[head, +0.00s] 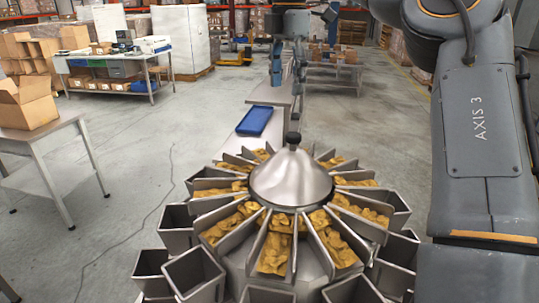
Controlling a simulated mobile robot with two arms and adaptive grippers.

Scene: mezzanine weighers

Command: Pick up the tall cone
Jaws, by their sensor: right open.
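The tall cone (291,178) is a shiny metal dome-like cone with a black knob on top. It stands upright in the middle of a round multihead weigher (255,248), in the lower centre of the head view. My right gripper (287,80) hangs at the top centre, its fingers apart with nothing seen between them. In the picture it is above the knob, apart from the cone; its exact distance is hard to tell. My right arm fills the right side. My left gripper is not in view.
Radial troughs with yellow-brown product (275,250) and metal buckets (195,272) ring the cone. A blue tray (255,121) lies on a grey surface behind. A table with a cardboard box (27,104) stands at left. Open floor (125,165) lies between table and weigher.

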